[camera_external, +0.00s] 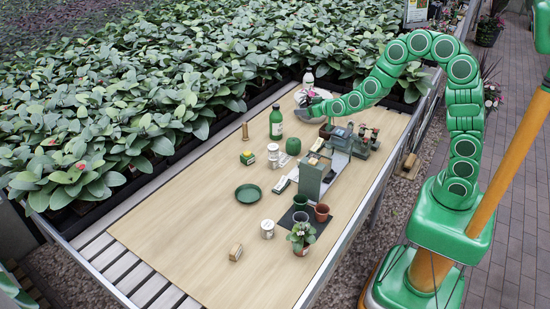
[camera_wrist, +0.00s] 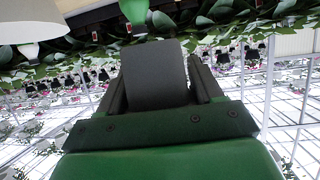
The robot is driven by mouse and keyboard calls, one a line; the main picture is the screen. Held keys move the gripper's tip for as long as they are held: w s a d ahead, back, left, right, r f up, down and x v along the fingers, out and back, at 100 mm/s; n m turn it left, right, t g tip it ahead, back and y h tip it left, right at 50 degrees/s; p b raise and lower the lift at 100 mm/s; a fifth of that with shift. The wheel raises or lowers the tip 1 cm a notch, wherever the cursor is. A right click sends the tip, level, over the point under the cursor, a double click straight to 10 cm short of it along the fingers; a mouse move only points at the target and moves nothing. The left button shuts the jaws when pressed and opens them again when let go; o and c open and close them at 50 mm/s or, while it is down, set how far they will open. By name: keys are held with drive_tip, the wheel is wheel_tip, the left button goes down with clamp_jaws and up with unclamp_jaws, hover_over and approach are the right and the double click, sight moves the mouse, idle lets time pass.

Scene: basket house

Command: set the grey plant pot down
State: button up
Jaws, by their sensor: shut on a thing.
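The grey plant pot (camera_wrist: 155,72) sits between the two dark fingers of my gripper (camera_wrist: 158,88) in the wrist view, and the gripper is shut on it. In the external view my gripper (camera_external: 309,107) is at the far end of the wooden table (camera_external: 215,225), near the white-capped bottle and the green bottle. The pot is small and partly covered by the gripper there. I cannot tell whether its bottom touches anything.
A green bottle (camera_external: 276,122) stands left of my gripper, with a round green container (camera_external: 293,146) in front. A white-capped bottle (camera_external: 308,78) is behind. A grey-green stand (camera_external: 312,176), a green plate (camera_external: 248,193) and a potted plant (camera_external: 301,236) are nearer. The table's left front is mostly clear.

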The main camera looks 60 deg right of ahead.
drive_tip(key=shift+s+a+f+n+y, duration=0.2)
drive_tip(key=shift+s+a+f+y, duration=0.05)
drive_tip(key=shift+a+f, duration=0.2)
drive_tip(key=shift+s+a+f+n+y, duration=0.2)
drive_tip(key=shift+a+f+y, duration=0.1)
drive_tip(key=shift+f, duration=0.15)
drive_tip(key=shift+a+f, duration=0.25)
drive_tip(key=shift+a, duration=0.1)
drive_tip(key=shift+s+a+f+x, duration=0.4)
drive_tip(key=shift+f+x, duration=0.45)
drive_tip(key=shift+x, duration=3.45)
drive_tip(key=shift+s+a+f+x, duration=0.4)
drive_tip(key=shift+f+x, duration=0.5)
drive_tip(key=shift+x, duration=3.35)
drive_tip(key=shift+s+a+f+x, duration=0.2)
drive_tip(key=shift+a+f+x, duration=0.5)
drive_tip(key=shift+x, duration=3.6)
drive_tip(key=shift+d+f, duration=0.2)
drive_tip(key=shift+f, duration=1.3)
drive_tip(key=shift+f, duration=0.6)
drive_tip(key=o, duration=1.1)
